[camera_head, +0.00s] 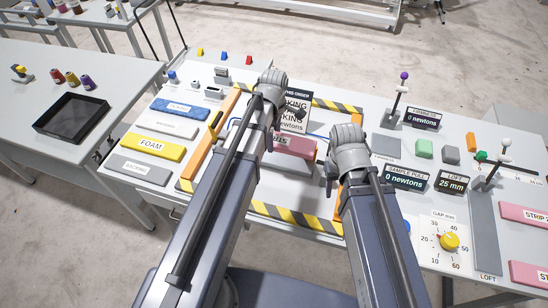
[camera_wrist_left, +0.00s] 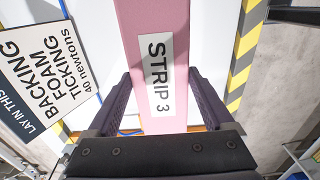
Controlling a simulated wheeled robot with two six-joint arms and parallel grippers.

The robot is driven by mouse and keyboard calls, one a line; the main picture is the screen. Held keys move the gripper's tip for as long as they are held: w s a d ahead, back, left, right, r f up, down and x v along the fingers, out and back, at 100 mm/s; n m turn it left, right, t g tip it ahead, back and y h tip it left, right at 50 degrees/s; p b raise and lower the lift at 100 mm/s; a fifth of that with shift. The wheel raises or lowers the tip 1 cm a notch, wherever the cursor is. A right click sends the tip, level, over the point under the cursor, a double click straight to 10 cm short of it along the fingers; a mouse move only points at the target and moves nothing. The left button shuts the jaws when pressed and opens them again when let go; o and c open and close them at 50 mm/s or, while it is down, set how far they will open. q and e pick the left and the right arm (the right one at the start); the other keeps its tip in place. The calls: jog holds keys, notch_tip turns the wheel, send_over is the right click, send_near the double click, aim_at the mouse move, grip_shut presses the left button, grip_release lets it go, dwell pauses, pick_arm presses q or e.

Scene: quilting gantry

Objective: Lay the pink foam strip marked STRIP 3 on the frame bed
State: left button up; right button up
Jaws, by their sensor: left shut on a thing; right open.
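The pink foam strip marked STRIP 3 (camera_head: 297,147) is over the hazard-striped frame bed (camera_head: 285,214), in its middle part. In the left wrist view the strip (camera_wrist_left: 150,22) runs between the fingers with its white label readable. My left gripper (camera_wrist_left: 160,88) is shut on the strip, one finger on each long side. In the head view my left gripper (camera_head: 270,138) is partly hidden by its own wrist. I cannot tell whether the strip touches the bed. My right gripper (camera_head: 331,183) is open, close to the strip's right end and the bed's right side.
An order sign (camera_head: 296,112) stands behind the strip. Blue, white, yellow FOAM (camera_head: 152,147) and grey BACKING (camera_head: 140,170) pieces lie left of the bed. Orange bars (camera_head: 202,151) flank it. Displays, a gap dial (camera_head: 449,241) and other pink strips (camera_head: 525,214) are at the right.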

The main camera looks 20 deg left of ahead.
aim_at(274, 160)
pick_arm(q)
jog(key=shift+f+b, duration=4.45)
jog(key=shift+f, duration=0.35)
pick_arm(e)
jog(key=shift+f, duration=4.75)
jog(key=shift+f, duration=0.1)
pick_arm(q)
jog(key=shift+f, duration=0.2)
pick_arm(e)
jog(key=shift+f, duration=0.15)
pick_arm(q)
jog(key=o, duration=1.2)
jog(key=shift+r, duration=0.2)
pick_arm(e)
jog(key=shift+r, duration=0.2)
pick_arm(q)
notch_tip(274, 160, up, 12)
jog(key=p, duration=1.2)
jog(key=shift+r, duration=0.1)
pick_arm(e)
notch_tip(274, 160, up, 12)
pick_arm(q)
jog(key=shift+s, duration=0.1)
